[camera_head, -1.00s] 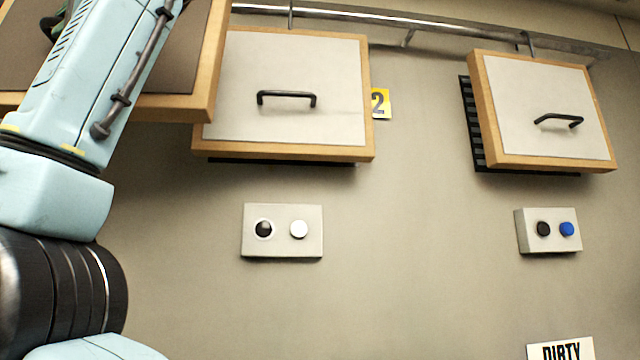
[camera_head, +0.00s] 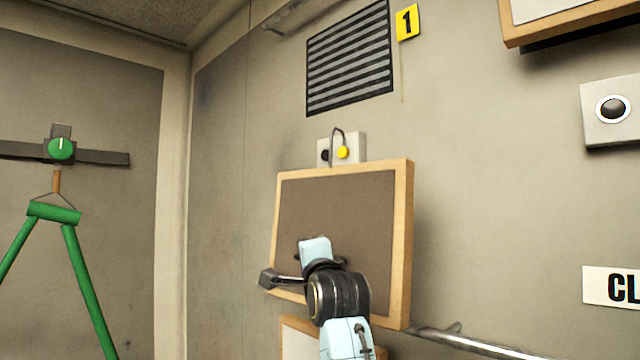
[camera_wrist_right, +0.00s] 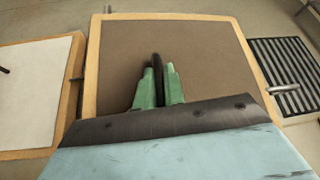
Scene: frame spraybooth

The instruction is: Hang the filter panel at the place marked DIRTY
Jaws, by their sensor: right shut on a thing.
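The filter panel (camera_head: 385,230), brown with a pale wooden frame, is in front of the wall in the head view. Its wire hook (camera_head: 334,140) stands up from the top edge, in front of a button box and clear of any rail. My right gripper (camera_head: 315,258) is at the panel's face; its fingers are mostly hidden there. In the right wrist view, my right gripper's green fingertips (camera_wrist_right: 158,85) are shut on the dark handle of the brown panel (camera_wrist_right: 205,45). My left gripper is out of view. The DIRTY sign is not in view now.
A bare louvred vent (camera_head: 350,60) beside yellow label 1 (camera_head: 408,22) is above the panel. A lower rail (camera_head: 475,345) runs right. A pale panel (camera_head: 298,340) is below. The partly cut-off CL sign (camera_head: 610,288) is at right, a green frame (camera_head: 70,225) at left.

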